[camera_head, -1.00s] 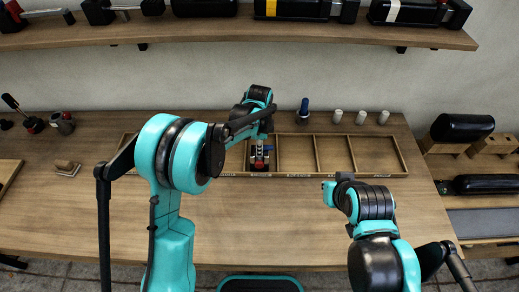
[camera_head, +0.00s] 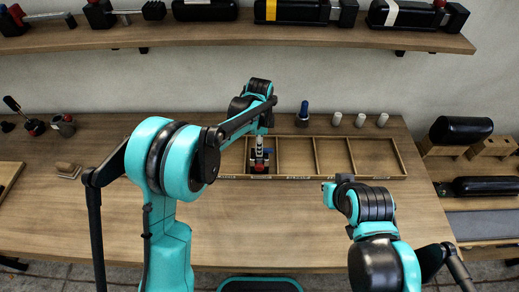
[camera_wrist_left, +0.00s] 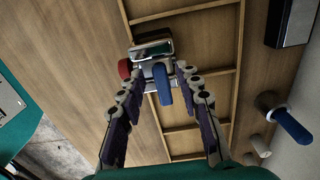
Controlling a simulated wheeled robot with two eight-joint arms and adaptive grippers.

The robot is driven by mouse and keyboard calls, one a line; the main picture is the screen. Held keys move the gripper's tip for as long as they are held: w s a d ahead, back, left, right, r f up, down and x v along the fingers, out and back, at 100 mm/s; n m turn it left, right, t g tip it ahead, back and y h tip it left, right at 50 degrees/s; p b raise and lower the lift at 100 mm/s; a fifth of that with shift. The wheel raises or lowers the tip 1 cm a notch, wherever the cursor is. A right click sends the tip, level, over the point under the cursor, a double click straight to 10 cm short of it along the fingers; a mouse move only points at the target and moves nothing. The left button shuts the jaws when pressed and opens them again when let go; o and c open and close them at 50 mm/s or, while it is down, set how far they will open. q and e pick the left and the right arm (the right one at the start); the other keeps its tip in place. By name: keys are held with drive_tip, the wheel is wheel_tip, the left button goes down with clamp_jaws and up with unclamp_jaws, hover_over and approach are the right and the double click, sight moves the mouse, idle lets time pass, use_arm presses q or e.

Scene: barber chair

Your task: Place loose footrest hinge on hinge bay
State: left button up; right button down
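The footrest hinge (camera_head: 259,163), a small metal piece with red and blue parts, stands in a left-hand compartment of the shallow wooden tray (camera_head: 312,177). In the left wrist view the hinge (camera_wrist_left: 152,52) shows its metal block, a red knob at left and a blue lever towards me. My left gripper (camera_wrist_left: 161,82) has its fingers apart on either side of the blue lever, with no clear contact. In the head view my left gripper (camera_head: 263,131) is just above and behind the hinge and partly hidden by my arm.
The tray's compartments to the right are empty. Behind it stand a blue-handled tool (camera_head: 303,112) and several pale cylinders (camera_head: 360,119). The front of the table is clear. A shelf (camera_head: 230,35) hangs above.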

use_arm(q)
wheel_tip(320, 180, up, 8)
drive_tip(key=p, duration=0.1)
drive_tip(key=s+a+r+n+t, duration=0.3)
drive_tip(key=s+a+r+n, duration=0.5)
drive_tip(key=s+a, duration=0.15)
drive_tip(key=s+a+f+n+t, duration=0.1)
drive_tip(key=s+a+n+t, duration=0.1)
drive_tip(key=s+n, duration=0.3)
drive_tip(key=s+a+f+n+t, duration=0.1)
drive_tip(key=s+a+n+t, duration=0.1)
drive_tip(key=s+a+n, duration=0.3)
drive_tip(key=s, duration=0.3)
drive_tip(key=shift+s+a+f, duration=0.25)
drive_tip(key=shift+s+f, duration=0.1)
wheel_tip(320, 180, down, 10)
drive_tip(key=b, duration=0.9)
drive_tip(key=shift+b, duration=0.3)
drive_tip(key=shift+r, duration=0.1)
